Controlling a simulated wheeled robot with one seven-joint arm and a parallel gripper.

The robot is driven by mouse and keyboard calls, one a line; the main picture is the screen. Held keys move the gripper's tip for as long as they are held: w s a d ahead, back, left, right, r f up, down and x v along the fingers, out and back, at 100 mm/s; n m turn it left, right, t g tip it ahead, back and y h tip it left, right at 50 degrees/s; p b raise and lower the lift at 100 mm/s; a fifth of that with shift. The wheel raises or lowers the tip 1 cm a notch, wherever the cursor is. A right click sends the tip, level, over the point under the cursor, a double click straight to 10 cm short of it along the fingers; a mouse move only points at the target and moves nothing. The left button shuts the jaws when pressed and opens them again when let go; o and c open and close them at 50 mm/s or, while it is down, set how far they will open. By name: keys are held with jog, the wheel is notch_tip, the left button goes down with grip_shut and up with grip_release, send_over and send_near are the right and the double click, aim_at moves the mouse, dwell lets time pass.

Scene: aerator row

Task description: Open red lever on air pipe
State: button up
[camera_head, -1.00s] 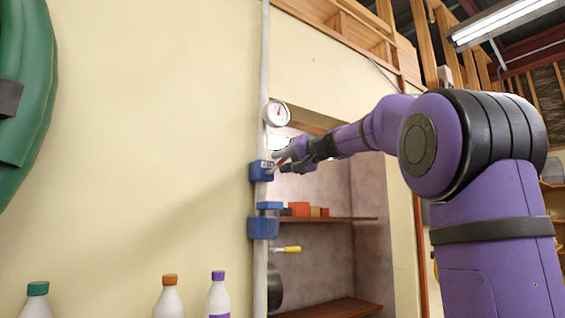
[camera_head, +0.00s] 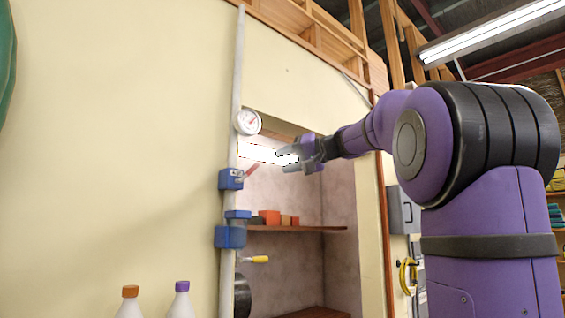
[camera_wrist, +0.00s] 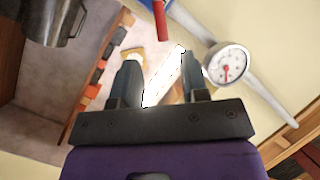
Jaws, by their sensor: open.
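The red lever (camera_head: 250,170) sticks out up and to the right from a blue valve body (camera_head: 231,179) on the grey vertical air pipe (camera_head: 234,120). In the wrist view the red lever (camera_wrist: 161,20) shows at the top, beyond the fingertips, with part of the blue valve body (camera_wrist: 203,15) beside it. My gripper (camera_head: 283,162) is open and empty, to the right of the lever and apart from it. In the wrist view my gripper's two fingers (camera_wrist: 160,75) stand apart with nothing between them.
A round gauge (camera_head: 247,122) sits on the pipe above the valve. A second blue fitting (camera_head: 230,236) and a yellow handle (camera_head: 259,259) are lower down. A recessed shelf (camera_head: 300,229) holds small red and orange blocks. Bottles (camera_head: 180,300) stand at the bottom.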

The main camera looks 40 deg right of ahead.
aim_at(249, 172)
jog(key=shift+c, duration=0.2)
jog(key=shift+f, duration=0.1)
jog(key=c, duration=0.4)
jog(key=f+m, duration=0.1)
jog(key=m, duration=0.1)
jog(key=f+m+y, duration=0.1)
jog(key=f, duration=0.1)
jog(key=d+f+m+t+y, duration=0.1)
jog(key=m, duration=0.1)
jog(key=shift+w+f+m, duration=0.15)
jog(key=shift+w+m, duration=0.05)
jog(key=shift+m, duration=0.1)
grip_shut()
jog(key=s+d+f+m+t+y, duration=0.1)
jog(key=d+f+m+t, duration=0.3)
jog(key=m, duration=0.6)
jog(key=w+a+r+m, duration=0.1)
jog(key=w+a+r, duration=0.4)
jog(key=w+a, duration=0.2)
jog(key=shift+w+a, duration=0.25)
jog(key=shift+w, duration=0.4)
